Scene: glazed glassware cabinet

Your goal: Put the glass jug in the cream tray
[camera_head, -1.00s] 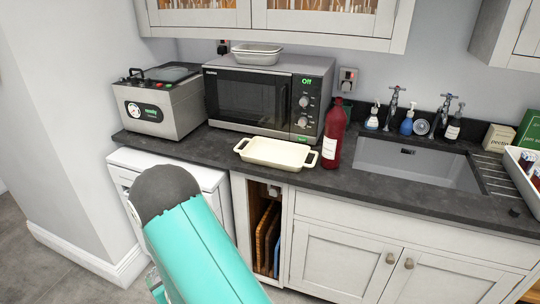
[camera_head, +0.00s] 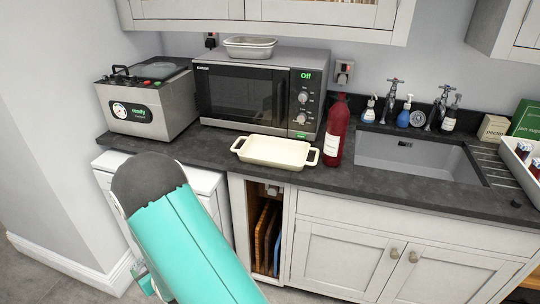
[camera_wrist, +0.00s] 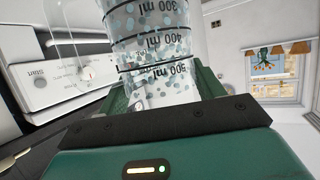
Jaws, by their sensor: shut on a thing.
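The cream tray (camera_head: 274,152) stands on the dark counter in front of the microwave. It has a handle at each end and looks empty. In the wrist view, the glass jug (camera_wrist: 152,45) is clear, with black ml markings and blue-grey dots. My gripper (camera_wrist: 150,90) is shut on the jug, which fills the space between the jaws. Part of the jug lies beyond the top of the wrist view. In the head view my arm reaches up from the bottom at the left of the tray; the gripper and jug are hidden there.
A dark red bottle (camera_head: 337,130) stands close to the tray's right end. The microwave (camera_head: 255,92) is behind the tray, with a steel machine (camera_head: 148,100) to its left. The sink (camera_head: 415,158) is at the right. The counter left of the tray is clear.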

